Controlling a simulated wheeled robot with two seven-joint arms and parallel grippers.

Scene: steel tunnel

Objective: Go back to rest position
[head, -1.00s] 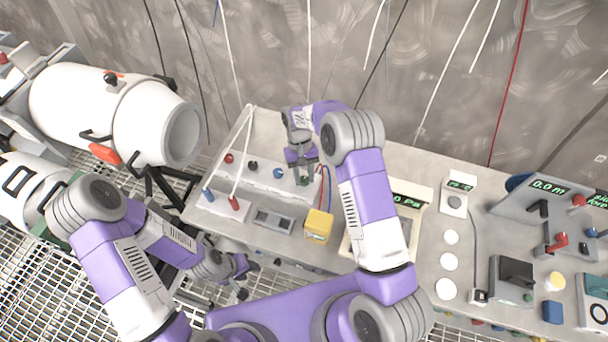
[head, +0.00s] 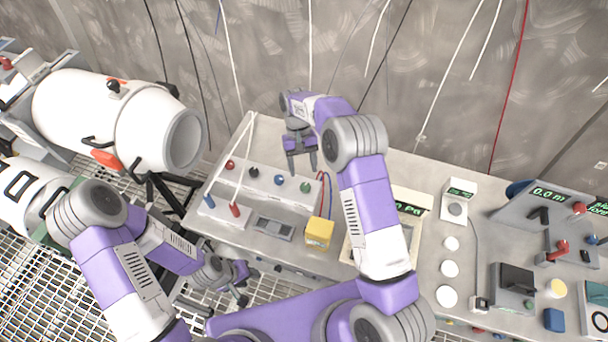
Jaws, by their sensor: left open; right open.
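My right gripper (head: 301,163) is open and empty. It hangs near the back of the steel table, pointing down, just behind a grey strip with coloured knobs (head: 262,182). My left gripper (head: 244,288) is open and empty. It is low in front of the table's front edge, over the grating floor. Both arms are bent, and the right forearm hides part of a framed box with a green display (head: 409,209).
The grey table (head: 425,175) carries a yellow block (head: 319,232), a red plug (head: 235,210), a dark-windowed unit (head: 273,226), white discs (head: 450,268) and a lever panel (head: 546,214) at right. Cables hang along the wall.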

